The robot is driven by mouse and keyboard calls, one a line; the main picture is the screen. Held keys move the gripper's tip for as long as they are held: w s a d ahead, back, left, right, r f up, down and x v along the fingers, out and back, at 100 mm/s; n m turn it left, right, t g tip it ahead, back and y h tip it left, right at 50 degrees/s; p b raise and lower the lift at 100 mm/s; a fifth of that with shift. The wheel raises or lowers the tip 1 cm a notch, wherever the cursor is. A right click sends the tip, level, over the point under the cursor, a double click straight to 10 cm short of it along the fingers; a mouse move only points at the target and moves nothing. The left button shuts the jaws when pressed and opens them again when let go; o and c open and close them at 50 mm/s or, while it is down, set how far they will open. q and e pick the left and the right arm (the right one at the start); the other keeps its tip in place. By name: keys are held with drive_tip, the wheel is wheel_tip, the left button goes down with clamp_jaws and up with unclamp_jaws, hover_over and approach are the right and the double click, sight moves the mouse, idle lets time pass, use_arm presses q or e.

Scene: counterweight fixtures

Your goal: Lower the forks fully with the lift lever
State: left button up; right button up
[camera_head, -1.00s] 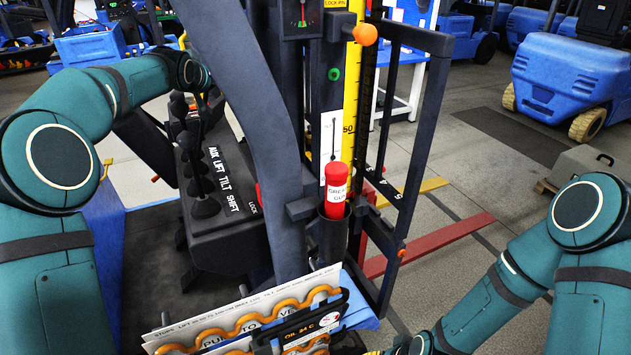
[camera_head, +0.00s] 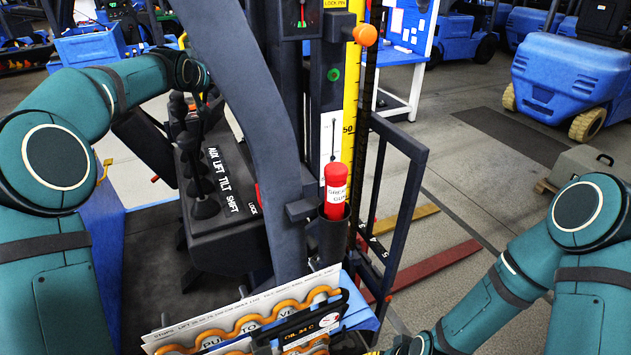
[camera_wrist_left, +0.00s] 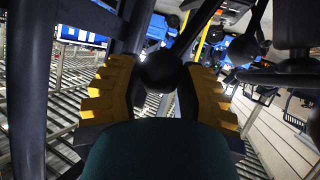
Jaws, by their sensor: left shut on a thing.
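The lever console (camera_head: 225,235) is left of the mast, with white labels AUX, LIFT, TILT and SHIFT. My left gripper (camera_head: 197,98) is at the tops of its levers, small and partly hidden in the head view. In the left wrist view its yellow fingers (camera_wrist_left: 160,98) are shut around a black ball knob (camera_wrist_left: 160,72); the moving carriage fits this being the lift lever. The dark fork carriage frame (camera_head: 414,150) stands right of the mast. The red fork (camera_head: 435,265) and yellow fork (camera_head: 408,219) reach out low over the floor.
A red grease tube (camera_head: 336,185) sits in a holder on the mast, beside a yellow scale (camera_head: 352,110). Papers and an orange coil (camera_head: 250,322) are in front. A blue truck (camera_head: 572,80) stands at the back right. The floor around the forks looks clear.

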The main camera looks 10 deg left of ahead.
use_arm(q)
drive_tip(key=s+a, duration=0.1)
drive_tip(key=a, duration=0.1)
drive_tip(key=s+a+r+p, duration=0.1)
drive_tip(key=s+a, duration=0.2)
drive_tip(key=a, duration=0.2)
drive_tip(key=shift+s+r, duration=0.15)
drive_tip(key=shift+r, duration=0.2)
drive_tip(key=shift+c, duration=0.2)
drive_tip(key=o, duration=1)
drive_tip(key=shift+f, duration=0.1)
drive_tip(key=b+v, duration=0.4)
drive_tip(key=v, duration=0.6)
